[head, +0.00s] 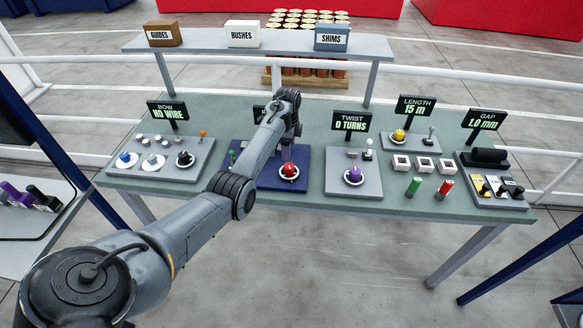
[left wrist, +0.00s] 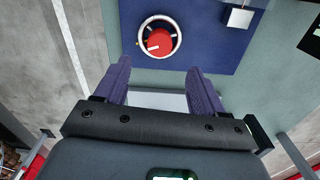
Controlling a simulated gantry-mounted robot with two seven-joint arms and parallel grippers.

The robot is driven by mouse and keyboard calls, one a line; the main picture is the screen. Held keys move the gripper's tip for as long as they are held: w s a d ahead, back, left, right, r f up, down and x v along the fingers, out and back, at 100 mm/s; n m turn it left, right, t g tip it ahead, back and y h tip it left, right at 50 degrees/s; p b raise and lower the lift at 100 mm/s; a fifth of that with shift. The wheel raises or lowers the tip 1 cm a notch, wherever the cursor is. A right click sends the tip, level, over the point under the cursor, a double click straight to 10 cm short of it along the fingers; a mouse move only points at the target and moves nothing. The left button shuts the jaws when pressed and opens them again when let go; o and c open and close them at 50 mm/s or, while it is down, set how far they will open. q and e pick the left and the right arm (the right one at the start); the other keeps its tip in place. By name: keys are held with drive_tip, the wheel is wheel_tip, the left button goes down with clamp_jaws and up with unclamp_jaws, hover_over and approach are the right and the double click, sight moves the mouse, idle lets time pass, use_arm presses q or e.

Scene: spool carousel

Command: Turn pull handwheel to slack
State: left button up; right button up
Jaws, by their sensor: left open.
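A red round handwheel (head: 289,169) in a white ring sits on a blue panel (head: 270,181) at the table's middle. In the left wrist view the red handwheel (left wrist: 157,42) has a white mark pointing to the lower left of that picture. My left arm reaches over the table and covers most of this station's sign, so its reading is hidden. My left gripper (left wrist: 160,82) is open and empty, its two purple fingers apart from the wheel. My right gripper is in neither view.
The bow station (head: 160,158) with several knobs stands left, the twist station (head: 353,172) right. Further right are the length station (head: 408,148), green (head: 414,186) and red (head: 445,189) posts, and the gap station (head: 492,180). A shelf (head: 280,46) with labelled boxes stands behind.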

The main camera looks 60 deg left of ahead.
sight(289, 165)
use_arm(q)
wheel_tip(289, 165, down, 9)
drive_tip(key=shift+f+b, duration=0.1)
drive_tip(key=shift+b, duration=0.65)
drive_tip(key=c, duration=1.1)
drive_tip(key=shift+o, duration=0.2)
drive_tip(key=shift+n, duration=0.3)
